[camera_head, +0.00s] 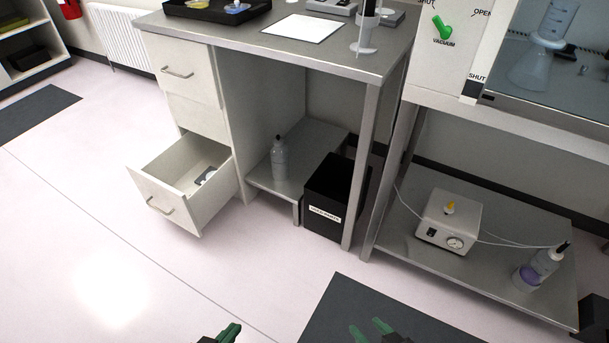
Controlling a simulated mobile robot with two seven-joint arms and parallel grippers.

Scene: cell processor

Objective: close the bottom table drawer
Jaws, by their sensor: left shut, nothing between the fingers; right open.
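The bottom table drawer (163,203) is pulled out from the white drawer unit under the steel table (290,45). A bar handle (160,206) is on its front, and a small dark and light item (206,176) lies inside. The upper drawer (186,85) is flush with the unit. My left gripper (229,333) is at the bottom edge of the view, shut and empty, well below and to the right of the drawer. My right gripper (370,329) is open and empty at the bottom edge, further right. Neither touches the drawer.
A black waste bin (334,190) and a bottle (279,160) on a low shelf are right of the drawer. A white pump box (449,221) stands on a lower shelf at the right. A dark mat (350,305) lies in front. The floor left of the drawer is clear.

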